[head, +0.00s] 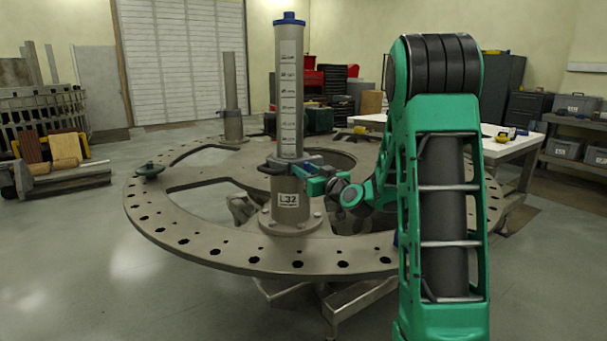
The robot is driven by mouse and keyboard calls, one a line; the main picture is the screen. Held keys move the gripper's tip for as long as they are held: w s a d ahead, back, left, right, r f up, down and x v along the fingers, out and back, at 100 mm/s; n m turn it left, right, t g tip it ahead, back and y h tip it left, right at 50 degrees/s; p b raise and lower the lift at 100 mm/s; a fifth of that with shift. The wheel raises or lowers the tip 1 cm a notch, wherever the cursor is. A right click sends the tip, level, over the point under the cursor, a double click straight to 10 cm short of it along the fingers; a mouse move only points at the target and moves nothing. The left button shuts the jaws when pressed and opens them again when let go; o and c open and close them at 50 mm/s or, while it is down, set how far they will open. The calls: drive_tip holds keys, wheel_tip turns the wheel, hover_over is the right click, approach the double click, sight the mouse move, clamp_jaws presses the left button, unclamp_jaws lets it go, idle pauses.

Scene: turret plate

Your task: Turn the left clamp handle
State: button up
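A tall grey post (289,100) with a blue cap and a white scale stands on the round turret plate (215,250). A small dark handle-like part (262,169) sticks out on the clamp's left side. My gripper (304,174) is at the front right of the clamp, very close to it. Its fingers are small and overlap the clamp, so I cannot tell whether they touch it or are open or shut. My green arm reaches in from the right and hides part of the plate.
A shorter grey post (231,97) stands at the back of the plate. The plate has large openings and several rim holes. A white table (510,149) stands behind my arm.

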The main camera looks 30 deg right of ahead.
drive_tip(key=shift+c, duration=0.4)
clamp_jaws()
drive_tip(key=shift+m, duration=0.4)
drive_tip(key=m, duration=0.3)
drive_tip(key=shift+d+m, duration=0.15)
drive_tip(key=shift+m, duration=0.25)
drive_tip(key=m, duration=0.4)
drive_tip(key=shift+f+m, duration=0.15)
drive_tip(key=shift+m, duration=0.15)
drive_tip(key=m, duration=0.4)
drive_tip(key=shift+d+f, duration=0.15)
drive_tip(key=m, duration=0.4)
drive_tip(key=shift+f+m, duration=0.15)
drive_tip(key=shift+m, duration=0.15)
